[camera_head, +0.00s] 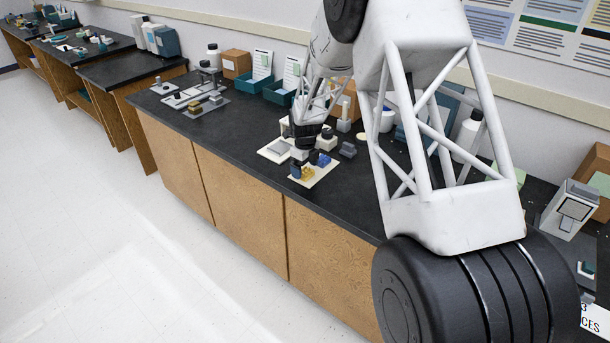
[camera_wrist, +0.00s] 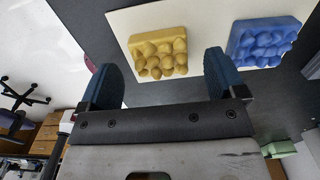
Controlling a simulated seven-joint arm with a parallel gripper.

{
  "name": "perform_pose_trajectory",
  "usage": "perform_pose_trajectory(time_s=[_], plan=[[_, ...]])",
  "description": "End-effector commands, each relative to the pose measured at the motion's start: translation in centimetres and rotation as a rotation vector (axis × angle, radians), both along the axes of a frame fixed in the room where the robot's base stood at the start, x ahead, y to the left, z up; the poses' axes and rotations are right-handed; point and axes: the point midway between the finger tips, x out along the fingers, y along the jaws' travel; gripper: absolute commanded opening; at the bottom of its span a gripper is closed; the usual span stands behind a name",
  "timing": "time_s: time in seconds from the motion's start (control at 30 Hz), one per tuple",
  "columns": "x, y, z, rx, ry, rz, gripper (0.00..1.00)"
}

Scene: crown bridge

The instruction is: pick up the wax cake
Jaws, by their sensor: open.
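A yellow block with a bumpy, knobbed face (camera_wrist: 158,52) lies on a pale pad (camera_wrist: 205,22); its shape and colour suit a wax cake. A similar blue block (camera_wrist: 263,42) lies to its right on the same pad. My gripper (camera_wrist: 164,72) is open and empty, its blue fingers either side of the yellow block in the wrist view and apart from it. In the head view my gripper (camera_head: 305,164) is low over the pad (camera_head: 325,174), with the yellow block (camera_head: 308,174) beside its fingers and the blue block (camera_head: 323,160) behind.
A light tray (camera_head: 274,151) and a small dark grey block (camera_head: 348,150) are close by. Teal bins (camera_head: 277,92) stand along the back. My arm hides part of the bench's right side.

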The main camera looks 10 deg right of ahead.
Motion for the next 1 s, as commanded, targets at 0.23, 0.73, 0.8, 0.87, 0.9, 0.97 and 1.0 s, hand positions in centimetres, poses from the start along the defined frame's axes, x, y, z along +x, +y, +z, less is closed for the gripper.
perform_pose_trajectory(time_s=[0.23, 0.73, 0.8, 0.87, 0.9, 0.97, 1.0], plan=[[0.0, 0.0, -1.9, 0.000, 0.000, 0.000, 0.89], [0.0, 0.0, -1.9, 0.000, -0.001, 0.000, 0.89], [0.0, 0.0, -1.9, 0.000, -0.001, 0.000, 0.88], [0.0, 0.0, -1.9, 0.000, -0.001, 0.000, 0.79], [0.0, 0.0, -1.9, 0.000, -0.001, 0.000, 0.72], [0.0, 0.0, -1.9, 0.000, -0.001, 0.000, 0.63], [0.0, 0.0, -1.9, 0.000, -0.001, 0.000, 0.57]])
